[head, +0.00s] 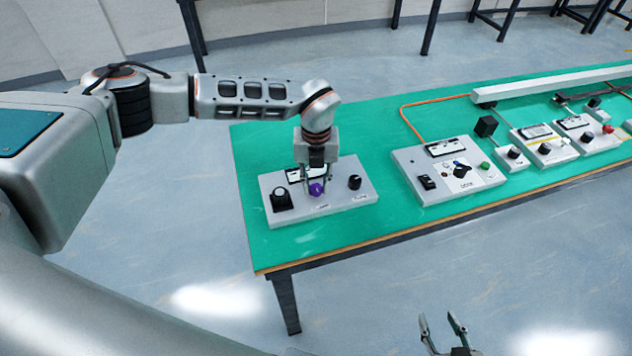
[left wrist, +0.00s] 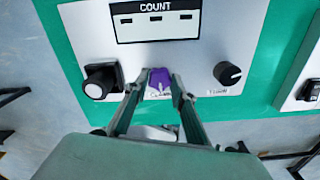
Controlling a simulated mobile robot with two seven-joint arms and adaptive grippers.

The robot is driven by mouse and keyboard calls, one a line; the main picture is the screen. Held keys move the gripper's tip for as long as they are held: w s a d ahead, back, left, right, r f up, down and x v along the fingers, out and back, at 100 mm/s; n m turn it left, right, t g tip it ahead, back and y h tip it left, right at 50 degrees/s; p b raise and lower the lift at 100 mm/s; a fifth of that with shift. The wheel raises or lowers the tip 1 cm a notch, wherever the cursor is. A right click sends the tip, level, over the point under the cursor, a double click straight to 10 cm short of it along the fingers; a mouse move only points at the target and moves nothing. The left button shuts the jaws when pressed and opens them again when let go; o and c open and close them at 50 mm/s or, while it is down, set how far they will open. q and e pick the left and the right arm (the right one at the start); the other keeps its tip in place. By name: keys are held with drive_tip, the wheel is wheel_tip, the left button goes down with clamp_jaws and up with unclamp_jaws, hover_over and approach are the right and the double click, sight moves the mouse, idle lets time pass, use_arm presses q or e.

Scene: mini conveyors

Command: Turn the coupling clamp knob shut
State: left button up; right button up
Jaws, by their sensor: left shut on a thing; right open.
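The purple knob (head: 316,189) sits in the front middle of a light grey control panel (head: 350,200) at the left end of the green table. My left gripper (head: 317,186) reaches down from above and is shut on this knob. The left wrist view shows the purple knob (left wrist: 160,79) between the two fingertips (left wrist: 161,90), its lower part and label partly hidden. My right gripper (head: 442,335) is open and empty at the bottom edge of the head view, off the table.
Other panels (head: 448,171) stand to the right on the green table (head: 365,140). An orange cable (head: 404,118) runs behind them.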

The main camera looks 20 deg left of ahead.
sight(316, 187)
use_arm(q)
drive_tip(key=m, duration=0.4)
drive_tip(key=shift+m, duration=0.4)
drive_tip(key=m, duration=0.4)
drive_tip(key=shift+m+p, duration=0.3)
drive_tip(key=shift+r, duration=0.1)
drive_tip(key=o, duration=1.1)
wheel_tip(316, 187, up, 12)
drive_tip(key=shift+f, duration=0.1)
